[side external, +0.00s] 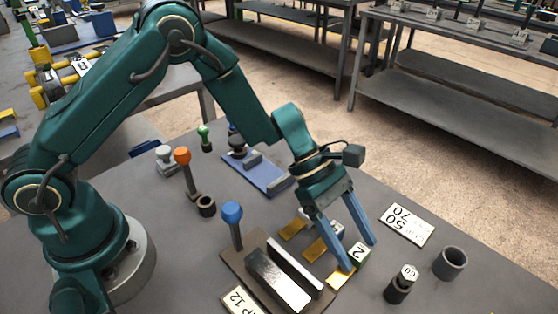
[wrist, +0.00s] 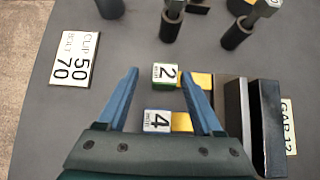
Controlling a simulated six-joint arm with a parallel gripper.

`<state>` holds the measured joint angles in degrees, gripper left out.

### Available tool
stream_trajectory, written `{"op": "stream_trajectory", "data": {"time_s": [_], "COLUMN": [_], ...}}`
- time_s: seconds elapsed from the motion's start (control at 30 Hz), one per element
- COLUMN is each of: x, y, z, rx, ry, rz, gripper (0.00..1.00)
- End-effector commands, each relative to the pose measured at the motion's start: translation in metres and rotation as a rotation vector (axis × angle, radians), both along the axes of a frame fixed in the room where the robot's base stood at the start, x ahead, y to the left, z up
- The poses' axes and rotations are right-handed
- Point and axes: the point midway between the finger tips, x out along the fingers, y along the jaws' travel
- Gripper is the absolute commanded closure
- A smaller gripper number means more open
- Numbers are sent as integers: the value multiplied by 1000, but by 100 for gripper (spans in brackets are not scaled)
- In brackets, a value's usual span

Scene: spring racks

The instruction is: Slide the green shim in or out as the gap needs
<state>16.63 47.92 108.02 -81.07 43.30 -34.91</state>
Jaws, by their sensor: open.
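The green shim (side external: 358,256) has a green block marked 2 and a yellow tongue. It also shows in the wrist view (wrist: 165,74), its tongue pointing right toward two upright plates. The pale plate (side external: 278,280) stands parallel to the other on a brown base, with a narrow gap between. A card (side external: 238,300) reads GAP 12. My gripper (side external: 358,254) is open at the green block, which sits between the fingertips in the wrist view (wrist: 160,73). The fingers seem apart from it.
A blue block marked 4 (wrist: 157,121) with a yellow tongue lies close beside the green one. A card (side external: 406,223) reads CLIP 50, BOLT 70. A dark cylinder marked 60 (side external: 400,285) and a ring (side external: 450,263) stand right. A blue-knobbed post (side external: 232,213) stands by the plates.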

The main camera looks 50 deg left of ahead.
Motion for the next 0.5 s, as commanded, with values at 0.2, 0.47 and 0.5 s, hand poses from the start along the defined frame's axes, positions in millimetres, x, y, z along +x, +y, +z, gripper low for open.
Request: {"op": "stream_trajectory", "data": {"time_s": [0.2,0.47,0.5], "x": [2,14,14], "y": [29,37,38], "z": [30,76,84], "rx": [-2,-12,-10], "ry": [-6,-129,-152], "rz": [7,10,6], "gripper": [32,32,32]}}
